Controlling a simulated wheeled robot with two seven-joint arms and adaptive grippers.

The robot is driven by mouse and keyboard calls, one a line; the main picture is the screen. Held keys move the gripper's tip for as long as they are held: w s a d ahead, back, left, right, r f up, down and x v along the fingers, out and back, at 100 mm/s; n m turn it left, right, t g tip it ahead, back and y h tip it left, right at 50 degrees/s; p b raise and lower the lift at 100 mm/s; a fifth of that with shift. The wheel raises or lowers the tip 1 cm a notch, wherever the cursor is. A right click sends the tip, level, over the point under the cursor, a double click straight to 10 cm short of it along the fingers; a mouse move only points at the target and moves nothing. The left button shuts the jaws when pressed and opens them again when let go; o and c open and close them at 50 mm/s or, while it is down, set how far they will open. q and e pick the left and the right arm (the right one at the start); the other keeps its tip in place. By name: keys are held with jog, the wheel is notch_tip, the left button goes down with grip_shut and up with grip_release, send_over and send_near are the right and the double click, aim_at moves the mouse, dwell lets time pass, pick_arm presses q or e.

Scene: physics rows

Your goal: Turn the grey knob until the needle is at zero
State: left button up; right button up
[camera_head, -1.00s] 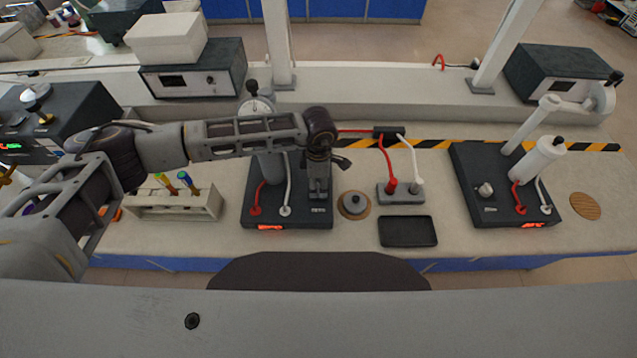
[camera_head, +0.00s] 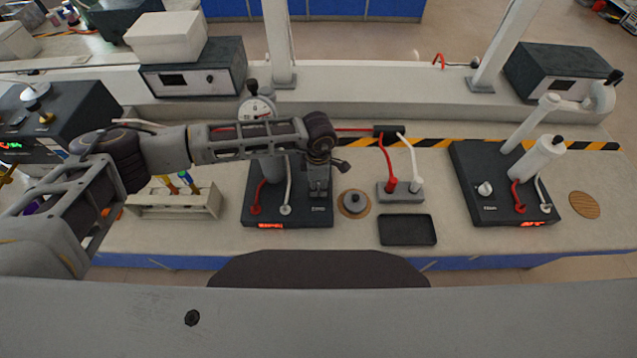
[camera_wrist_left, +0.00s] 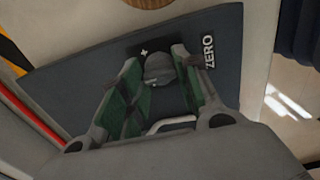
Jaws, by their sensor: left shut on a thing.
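The grey knob (camera_wrist_left: 158,70) shows in the left wrist view between the two fingers of my left gripper (camera_wrist_left: 160,85), beside a "ZERO" label (camera_wrist_left: 208,52). The gripper is shut on the knob. In the head view my left gripper (camera_head: 317,188) points down at the right side of a dark instrument base (camera_head: 288,216), and the knob is hidden there. A round white dial (camera_head: 257,108) stands behind my forearm on this instrument. Its needle is too small to read, and the dial's lower part is partly covered by my arm. My right gripper is not in view.
A similar instrument (camera_head: 480,185) with its own knob (camera_head: 485,188) stands at the right. A tube rack (camera_head: 175,203) is at the left.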

pick_arm(q)
jog(key=shift+n+b, duration=0.3)
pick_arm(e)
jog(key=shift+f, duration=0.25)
pick_arm(q)
jog(key=shift+f+n+b, duration=0.1)
jog(key=shift+n+b, duration=1)
jog(key=shift+n, duration=0.2)
jog(key=n+b, duration=0.2)
jog(key=n, duration=0.1)
jog(key=shift+n+b, duration=0.4)
jog(key=shift+n, duration=0.5)
jog(key=o, duration=1)
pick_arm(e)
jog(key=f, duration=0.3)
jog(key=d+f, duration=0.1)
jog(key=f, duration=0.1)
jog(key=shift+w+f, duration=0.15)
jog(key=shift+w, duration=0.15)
pick_arm(q)
jog(key=shift+r, duration=0.2)
